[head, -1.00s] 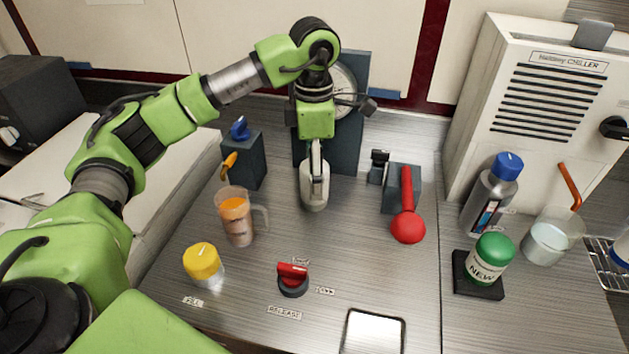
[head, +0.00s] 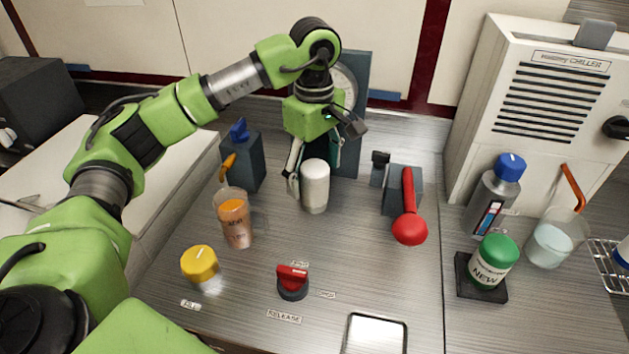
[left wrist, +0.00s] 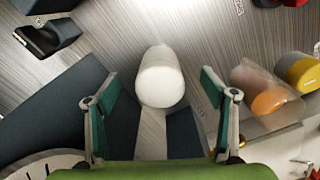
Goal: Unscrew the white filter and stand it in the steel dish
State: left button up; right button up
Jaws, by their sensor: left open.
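The white filter (head: 315,186) is a pale cylinder hanging upright in front of a dark blue panel with a round gauge; its top joint is hidden. It also shows in the left wrist view (left wrist: 161,80). My left gripper (left wrist: 160,88) is open, with one finger on each side of the filter and visible gaps between. In the head view, my left gripper (head: 312,168) is just behind and left of the filter, and one finger is partly hidden. The steel dish (head: 375,335) looks like the shallow bright rectangular tray at the front edge, with nothing visible in it.
A red-handled lever (head: 409,210) is right of the filter. A red release knob (head: 292,283) sits in front. A green-capped NEW filter (head: 489,263) is on a black pad right.

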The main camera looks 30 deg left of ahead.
aim_at(315, 165)
pick_arm(q)
jog(key=c, duration=1.6)
jog(key=n, duration=0.5)
jog(key=shift+p, duration=0.3)
jog(key=shift+c, duration=0.2)
jog(key=n, duration=0.7)
jog(key=shift+p, duration=0.4)
pick_arm(e)
jog(key=shift+d+r, duration=0.65)
jog(key=shift+d, duration=0.05)
pick_arm(q)
jog(key=shift+r, duration=0.1)
pick_arm(e)
jog(key=shift+r, duration=0.1)
pick_arm(q)
jog(key=shift+r+p, duration=1.1)
jog(key=shift+r, duration=0.4)
jog(key=shift+r+p, duration=0.65)
jog(key=shift+r, duration=0.3)
pick_arm(e)
jog(key=shift+a+r, duration=0.15)
jog(key=shift+r, duration=0.7)
jog(key=shift+a+r, duration=0.1)
jog(key=shift+r, duration=0.7)
